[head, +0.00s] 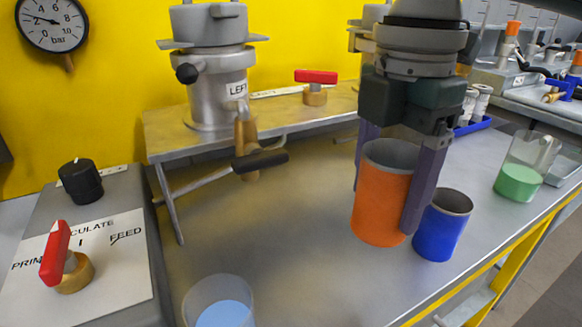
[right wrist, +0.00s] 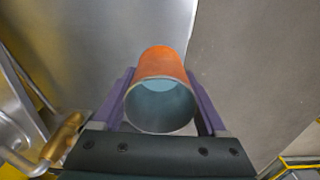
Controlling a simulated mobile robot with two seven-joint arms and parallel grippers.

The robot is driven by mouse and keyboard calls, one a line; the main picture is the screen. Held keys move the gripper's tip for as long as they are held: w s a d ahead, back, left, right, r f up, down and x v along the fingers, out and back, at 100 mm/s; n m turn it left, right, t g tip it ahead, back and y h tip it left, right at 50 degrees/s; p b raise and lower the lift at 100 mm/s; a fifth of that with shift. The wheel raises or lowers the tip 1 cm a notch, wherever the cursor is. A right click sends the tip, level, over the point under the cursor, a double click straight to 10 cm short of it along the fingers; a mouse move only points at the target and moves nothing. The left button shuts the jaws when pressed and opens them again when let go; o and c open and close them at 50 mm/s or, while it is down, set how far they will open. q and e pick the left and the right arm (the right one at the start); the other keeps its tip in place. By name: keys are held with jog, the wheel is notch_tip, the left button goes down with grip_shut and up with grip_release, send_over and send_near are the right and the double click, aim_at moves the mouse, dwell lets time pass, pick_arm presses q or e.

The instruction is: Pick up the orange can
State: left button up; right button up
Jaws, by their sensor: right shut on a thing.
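The orange can (head: 379,212) is an open-topped cylinder with a grey inside. My right gripper (head: 386,200) comes down from above and is shut on it, one purple finger on each side. In the right wrist view the orange can (right wrist: 162,65) sits between both fingers of the right gripper (right wrist: 162,100), its open mouth facing the camera. The can looks held above the grey table, but its height is hard to tell. My left gripper is not in view.
A blue can (head: 442,226) stands close to the right of the orange can. A beaker of green liquid (head: 518,180) stands further right. A beaker of blue liquid (head: 220,305) is at the front. A metal vessel marked LEFT (head: 215,85) stands on a raised shelf. The middle table is clear.

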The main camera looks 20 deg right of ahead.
jog(key=s+a+r+m+p, duration=0.1)
jog(key=r+m+p, duration=0.5)
jog(key=r+p, duration=1.3)
jog(key=s+a+r+m+p, duration=0.2)
jog(key=s+r+m+p, duration=0.2)
jog(key=r+p, duration=1.5)
jog(key=s+a+r+m+p, duration=0.1)
jog(key=r+m+p, duration=0.7)
jog(key=r+p, duration=1)
notch_tip(320, 180, up, 11)
jog(key=shift+s+a+f+m+p, duration=0.1)
jog(key=shift+s+a+m+p, duration=0.25)
jog(key=shift+s, duration=0.5)
